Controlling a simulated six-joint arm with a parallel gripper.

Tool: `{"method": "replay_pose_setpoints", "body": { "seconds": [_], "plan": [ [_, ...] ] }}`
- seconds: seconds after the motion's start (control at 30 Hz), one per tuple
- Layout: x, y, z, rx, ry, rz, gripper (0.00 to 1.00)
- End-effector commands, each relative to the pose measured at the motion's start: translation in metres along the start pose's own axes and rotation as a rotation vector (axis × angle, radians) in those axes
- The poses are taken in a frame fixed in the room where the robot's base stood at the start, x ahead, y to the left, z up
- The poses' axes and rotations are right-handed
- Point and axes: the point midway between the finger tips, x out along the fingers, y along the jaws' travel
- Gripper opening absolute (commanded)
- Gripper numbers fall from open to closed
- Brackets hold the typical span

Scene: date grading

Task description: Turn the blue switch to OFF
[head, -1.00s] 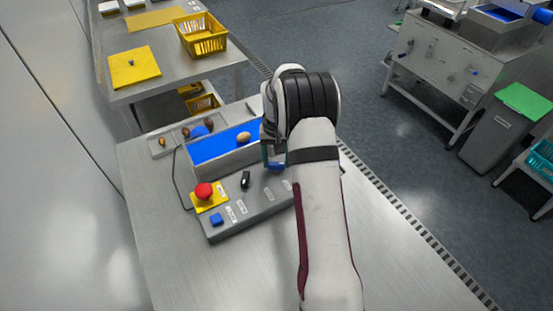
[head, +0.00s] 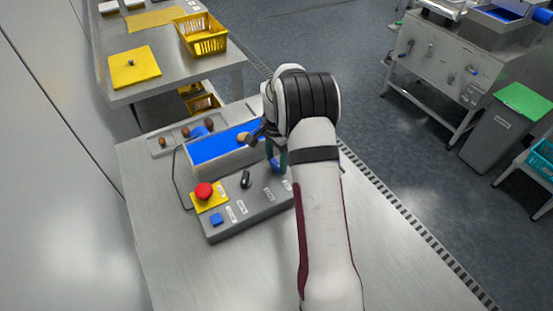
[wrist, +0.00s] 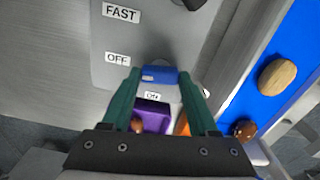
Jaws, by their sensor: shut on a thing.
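The blue switch (wrist: 160,78) is a short bar handle on the grey control panel (head: 222,229). In the wrist view it lies crosswise between the green fingertips of my gripper (wrist: 159,73), which are shut on it. A white mark on its left end faces between the OFF label (wrist: 117,59) and the ON label (wrist: 152,96). In the head view my gripper (head: 276,158) is down at the panel's far right end, and its fingers and wrist largely cover the switch.
A black knob (head: 246,179), a red button (head: 203,190) and a blue button (head: 216,219) stand on the panel. A blue belt (head: 215,146) carrying dates runs behind it. A purple container (wrist: 152,115) shows between the fingers. The front steel table (head: 240,275) is clear.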

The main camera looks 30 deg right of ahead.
Motion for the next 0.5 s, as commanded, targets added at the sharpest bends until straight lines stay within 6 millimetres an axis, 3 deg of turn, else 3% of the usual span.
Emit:
{"method": "replay_pose_setpoints", "body": {
  "seconds": [0.5],
  "plan": [
    [-0.0004,0.0001,0.0002,0.166,-0.001,0.0,0.04]
  ]
}}
